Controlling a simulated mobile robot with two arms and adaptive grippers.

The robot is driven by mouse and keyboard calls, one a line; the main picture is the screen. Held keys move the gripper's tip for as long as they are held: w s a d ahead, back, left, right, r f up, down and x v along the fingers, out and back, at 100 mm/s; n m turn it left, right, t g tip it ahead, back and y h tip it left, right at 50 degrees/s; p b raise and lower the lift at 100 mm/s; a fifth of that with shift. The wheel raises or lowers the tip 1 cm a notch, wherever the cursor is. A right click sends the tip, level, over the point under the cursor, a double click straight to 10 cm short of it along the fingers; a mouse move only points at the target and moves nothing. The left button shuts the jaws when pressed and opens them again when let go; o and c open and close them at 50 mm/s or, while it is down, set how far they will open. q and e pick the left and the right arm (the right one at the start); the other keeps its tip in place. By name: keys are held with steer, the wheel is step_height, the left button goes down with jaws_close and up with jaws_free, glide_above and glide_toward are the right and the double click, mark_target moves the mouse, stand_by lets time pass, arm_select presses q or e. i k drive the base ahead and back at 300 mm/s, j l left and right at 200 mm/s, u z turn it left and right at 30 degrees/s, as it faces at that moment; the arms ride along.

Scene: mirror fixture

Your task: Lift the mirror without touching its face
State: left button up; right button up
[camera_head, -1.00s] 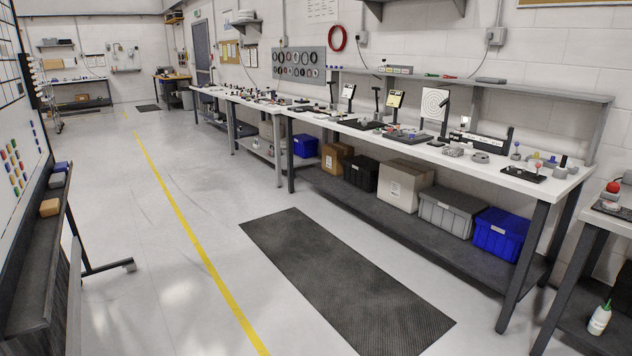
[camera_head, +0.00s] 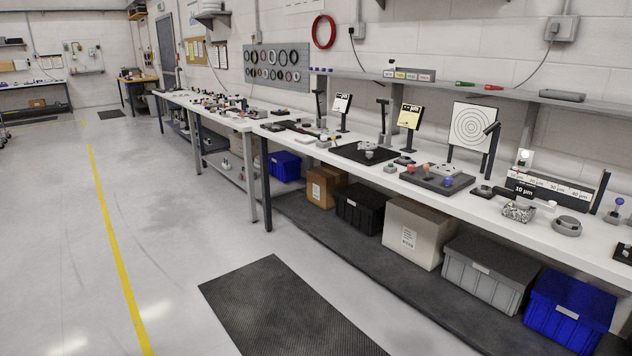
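The mirror cannot be told for certain at this distance. A dark plate with small coloured knobs (camera_head: 436,181) lies in front of the board. Neither of my grippers is in view.
Bins and boxes, including a grey bin (camera_head: 488,277) and a blue bin (camera_head: 570,310), stand on the shelf under the bench. A black floor mat (camera_head: 285,310) lies in front. The floor left of it is clear, with a yellow line (camera_head: 115,250).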

mark_target(404, 159)
steer(key=i, duration=1.2)
steer(key=i+j+z, duration=0.1)
steer(key=i, duration=1.05)
